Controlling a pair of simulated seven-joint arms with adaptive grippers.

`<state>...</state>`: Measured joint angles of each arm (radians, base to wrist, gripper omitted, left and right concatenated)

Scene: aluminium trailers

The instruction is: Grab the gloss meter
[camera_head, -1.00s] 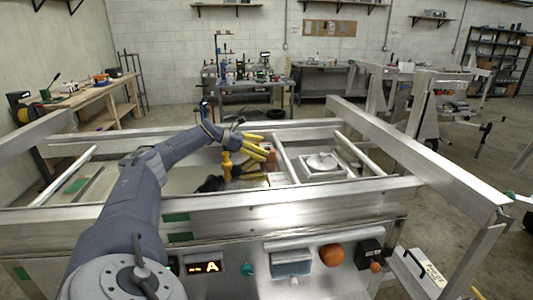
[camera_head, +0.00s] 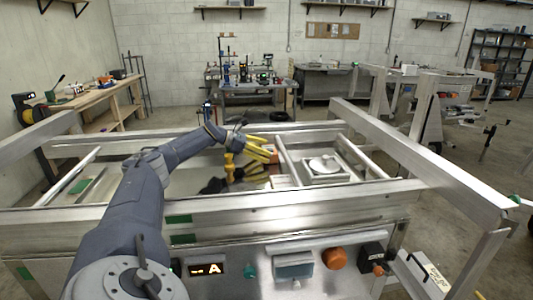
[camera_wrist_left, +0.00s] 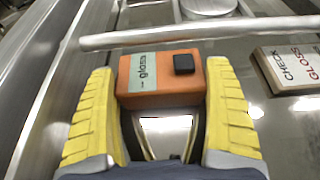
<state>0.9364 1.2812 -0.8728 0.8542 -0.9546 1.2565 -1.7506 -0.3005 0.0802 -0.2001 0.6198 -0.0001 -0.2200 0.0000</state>
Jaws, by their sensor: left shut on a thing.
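The gloss meter (camera_wrist_left: 160,78) is an orange box with a pale label reading "gloss" and a black square button on top. In the left wrist view it lies between the two yellow fingers of my left gripper (camera_wrist_left: 162,100), which are shut on its sides. In the head view my left gripper (camera_head: 262,151) is inside the aluminium trailer frame, and the orange meter (camera_head: 274,154) shows only partly beside its fingers. My right gripper is not in view.
A block marked "CHECK GLOSS" (camera_wrist_left: 292,68) lies right of the meter. A metal bar (camera_wrist_left: 200,33) crosses just beyond it. A scale-like box with a round plate (camera_head: 324,166) stands to the right. The trailer's front rail (camera_head: 300,205) runs nearer me.

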